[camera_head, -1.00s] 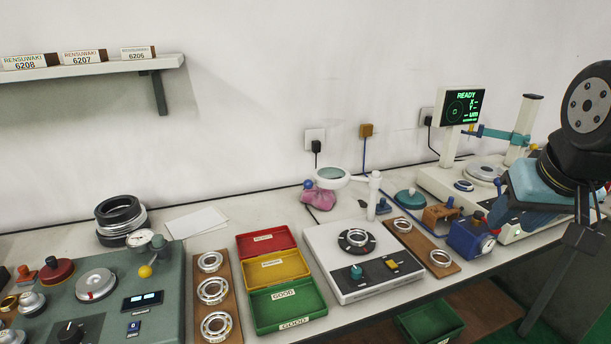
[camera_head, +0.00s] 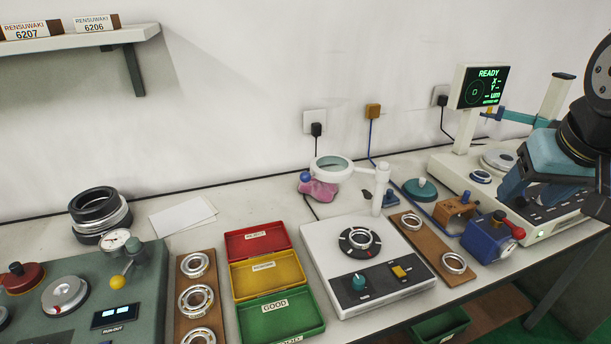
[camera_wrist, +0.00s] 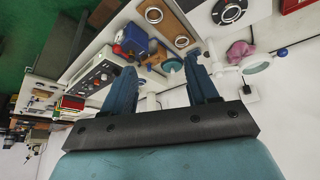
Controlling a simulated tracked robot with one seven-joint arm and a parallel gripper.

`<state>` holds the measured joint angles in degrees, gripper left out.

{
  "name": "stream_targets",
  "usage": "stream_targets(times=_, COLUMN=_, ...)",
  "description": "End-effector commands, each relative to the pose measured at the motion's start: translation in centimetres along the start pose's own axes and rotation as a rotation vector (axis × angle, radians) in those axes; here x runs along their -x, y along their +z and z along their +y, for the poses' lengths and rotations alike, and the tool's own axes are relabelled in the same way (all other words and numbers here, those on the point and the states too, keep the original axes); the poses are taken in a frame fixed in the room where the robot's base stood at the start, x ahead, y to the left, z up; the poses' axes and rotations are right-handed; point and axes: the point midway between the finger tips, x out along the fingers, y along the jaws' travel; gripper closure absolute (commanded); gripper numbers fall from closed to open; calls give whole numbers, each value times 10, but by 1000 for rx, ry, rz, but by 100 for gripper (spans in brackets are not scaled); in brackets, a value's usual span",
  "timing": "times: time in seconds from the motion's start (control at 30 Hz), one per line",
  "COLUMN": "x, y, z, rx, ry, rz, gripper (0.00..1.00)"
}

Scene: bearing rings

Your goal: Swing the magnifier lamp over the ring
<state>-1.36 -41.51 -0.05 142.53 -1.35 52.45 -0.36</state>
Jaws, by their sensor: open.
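The magnifier lamp (camera_head: 332,168) has a white ring head with a pale lens and a blue knob on its left side. Its arm runs right to a white post at the back right corner of the white device (camera_head: 318,250). The head hangs behind the device, near a pink cloth. A bearing ring (camera_head: 360,239) sits on the device's dark round plate, with no lens above it. In the wrist view the lamp head (camera_wrist: 258,63) is at the right and the ring (camera_wrist: 229,11) at the top. My gripper (camera_wrist: 202,72) is open and empty, apart from the lamp.
Red, yellow and green bins (camera_head: 270,281) stand left of the device. A wooden board with rings (camera_head: 432,247), a blue box (camera_head: 486,238) and a brown block (camera_head: 455,213) are at its right. A measuring machine with a READY screen (camera_head: 481,87) stands at the back right.

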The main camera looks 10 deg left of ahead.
Motion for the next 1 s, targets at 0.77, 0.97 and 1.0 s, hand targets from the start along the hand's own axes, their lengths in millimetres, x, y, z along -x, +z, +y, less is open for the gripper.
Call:
stream_targets(times=0.77, x=-94, y=-89, z=-82, rx=958, ry=308, rz=-516, gripper=42)
stream_targets(times=0.97, x=-122, y=-110, z=-132, rx=1222, ry=449, rz=-599, gripper=42)
stream_targets(times=1.0, x=-127, y=-113, z=-143, rx=1273, ry=480, rz=-612, gripper=42)
